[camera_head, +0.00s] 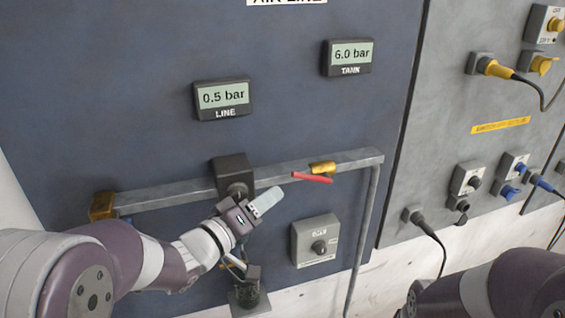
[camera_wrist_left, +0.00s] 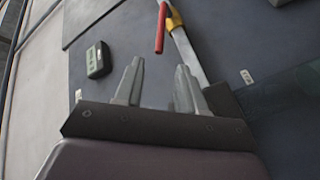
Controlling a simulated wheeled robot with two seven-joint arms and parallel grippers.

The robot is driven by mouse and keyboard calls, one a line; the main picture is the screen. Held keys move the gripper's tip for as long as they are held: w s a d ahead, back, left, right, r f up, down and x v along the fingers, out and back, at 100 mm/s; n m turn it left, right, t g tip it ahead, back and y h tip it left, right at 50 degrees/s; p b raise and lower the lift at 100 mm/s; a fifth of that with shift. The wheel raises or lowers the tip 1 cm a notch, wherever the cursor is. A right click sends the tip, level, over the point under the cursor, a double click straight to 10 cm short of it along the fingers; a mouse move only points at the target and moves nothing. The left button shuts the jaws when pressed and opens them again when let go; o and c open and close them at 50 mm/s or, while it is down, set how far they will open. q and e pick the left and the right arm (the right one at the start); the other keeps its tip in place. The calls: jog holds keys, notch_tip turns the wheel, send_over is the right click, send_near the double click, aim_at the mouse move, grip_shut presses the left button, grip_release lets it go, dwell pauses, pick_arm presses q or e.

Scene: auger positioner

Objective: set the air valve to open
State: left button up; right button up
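The air valve has a yellow body (camera_head: 322,168) on a grey pipe and a red lever (camera_head: 313,178). The lever sits just in front of the pipe, at a slight angle to it. My left gripper (camera_head: 268,200) is left of and below the lever, apart from it. In the left wrist view, the two fingers of my left gripper (camera_wrist_left: 160,65) are apart with nothing between them. The red lever (camera_wrist_left: 160,30) and yellow body (camera_wrist_left: 174,20) show beyond the fingertips. My right gripper is not seen; only part of my right arm shows at bottom right.
The LINE gauge (camera_head: 223,98) reads 0.5 bar and the TANK gauge (camera_head: 348,56) reads 6.0 bar. A dark block (camera_head: 233,172) sits on the pipe (camera_head: 190,191). A grey knob box (camera_head: 315,241) is below the lever. Plugs and cables are on the right panel (camera_head: 470,90).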

aim_at(300, 175)
pick_arm(q)
jog(key=x, duration=1.1)
jog(key=shift+d+b, duration=0.1)
jog(key=shift+b, duration=0.25)
jog(key=shift+w, duration=0.15)
jog(key=shift+d, duration=0.1)
grip_shut()
